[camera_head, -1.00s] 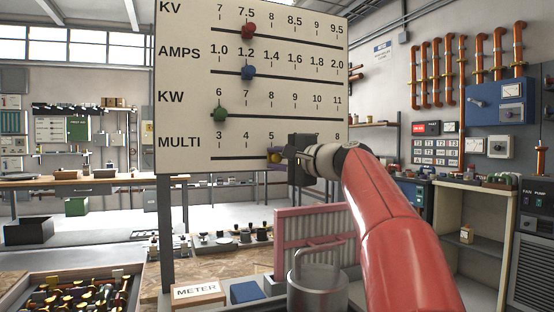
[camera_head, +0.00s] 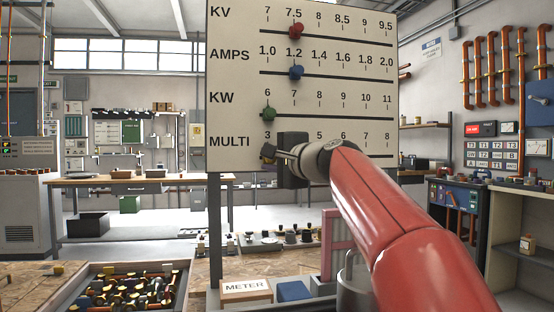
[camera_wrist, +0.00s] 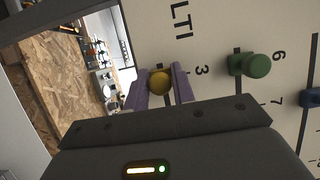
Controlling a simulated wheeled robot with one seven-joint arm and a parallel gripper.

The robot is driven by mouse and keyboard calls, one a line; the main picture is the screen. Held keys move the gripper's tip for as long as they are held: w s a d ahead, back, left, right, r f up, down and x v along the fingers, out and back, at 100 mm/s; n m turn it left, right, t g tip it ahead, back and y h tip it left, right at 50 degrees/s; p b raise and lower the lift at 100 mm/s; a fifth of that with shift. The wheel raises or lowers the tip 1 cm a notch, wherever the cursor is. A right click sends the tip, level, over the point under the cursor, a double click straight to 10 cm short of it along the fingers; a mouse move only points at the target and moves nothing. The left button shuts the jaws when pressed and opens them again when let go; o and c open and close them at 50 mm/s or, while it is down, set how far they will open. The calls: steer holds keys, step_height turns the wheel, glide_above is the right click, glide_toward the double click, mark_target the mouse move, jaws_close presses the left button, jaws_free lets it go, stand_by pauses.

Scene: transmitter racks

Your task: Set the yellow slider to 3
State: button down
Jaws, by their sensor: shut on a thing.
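The white panel (camera_head: 225,120) has a bottom row labelled MULTI, with marks from 3 to 8. The yellow slider (camera_wrist: 160,83) is on that row at its 3 end, in line with the 3 mark as far as the wrist view shows. My gripper (camera_wrist: 161,88) is shut on the yellow slider, with one purple finger on each side of the knob. In the head view my gripper (camera_head: 270,153) is at the left end of the MULTI row, and its dark body hides the 4 mark and most of the slider.
Above sit the green slider (camera_head: 268,114) near 6 on KW, the blue slider (camera_head: 296,72) at 1.2 on AMPS and the red slider (camera_head: 296,31) at 7.5 on KV. A METER box (camera_head: 246,290) and a tray of parts (camera_head: 185,285) lie below.

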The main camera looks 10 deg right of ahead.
steer(key=c, duration=1.3)
jaws_free()
steer(key=shift+a, duration=0.25)
steer(key=b+v, duration=0.2)
steer(key=v, duration=0.5)
steer(key=shift+s+d, duration=0.15)
steer(key=shift+s, duration=0.2)
